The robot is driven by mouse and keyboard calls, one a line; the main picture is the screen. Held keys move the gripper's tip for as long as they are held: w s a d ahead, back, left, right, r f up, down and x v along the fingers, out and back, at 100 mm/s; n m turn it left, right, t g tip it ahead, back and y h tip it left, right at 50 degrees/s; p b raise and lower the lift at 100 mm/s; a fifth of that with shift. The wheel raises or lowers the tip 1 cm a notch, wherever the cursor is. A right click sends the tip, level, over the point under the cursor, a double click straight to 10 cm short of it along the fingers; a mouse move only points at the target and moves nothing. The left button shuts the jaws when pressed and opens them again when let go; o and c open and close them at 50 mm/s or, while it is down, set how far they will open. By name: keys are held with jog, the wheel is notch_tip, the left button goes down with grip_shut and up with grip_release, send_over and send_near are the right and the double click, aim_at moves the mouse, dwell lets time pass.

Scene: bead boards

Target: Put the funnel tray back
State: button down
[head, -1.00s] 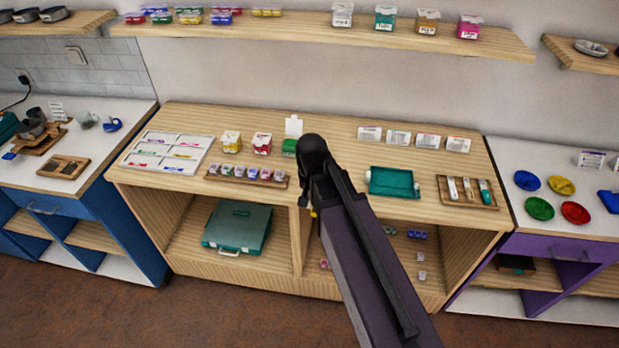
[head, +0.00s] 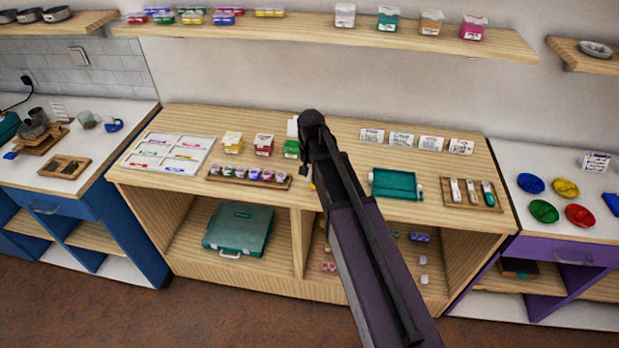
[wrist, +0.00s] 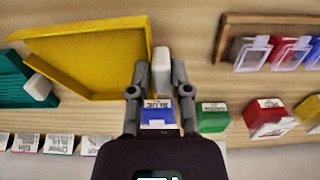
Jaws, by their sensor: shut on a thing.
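The yellow funnel tray (wrist: 95,58) fills the upper left of the wrist view, with raised walls and a tapering shape. Its pale grey handle block (wrist: 161,65) sits between the fingertips of my gripper (wrist: 160,78), which is shut on it. In the head view the tray is almost wholly hidden behind my arm. I cannot tell how high the tray is above the counter (head: 340,208). A blue labelled box (wrist: 158,118) shows between the fingers, apart from the tray.
A teal tray (head: 396,184) lies on the counter right of my arm. A wooden tool tray (head: 472,193) is further right. Yellow, red and green boxes (head: 263,145) and a wooden rack of small jars (head: 250,179) stand to the left. A shelf (head: 330,30) runs above.

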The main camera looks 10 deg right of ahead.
jog(key=shift+w, duration=0.1)
jog(key=shift+w, duration=0.3)
jog(key=shift+w+d+f+b, duration=0.1)
jog(key=shift+w+f+b, duration=0.15)
jog(key=shift+f+b, duration=1.55)
jog(key=shift+b, duration=0.05)
jog(key=shift+f, duration=0.15)
jog(key=c, duration=0.6)
grip_release()
jog(key=shift+o, duration=0.2)
notch_tip(320, 180, up, 12)
jog(key=p, duration=1.2)
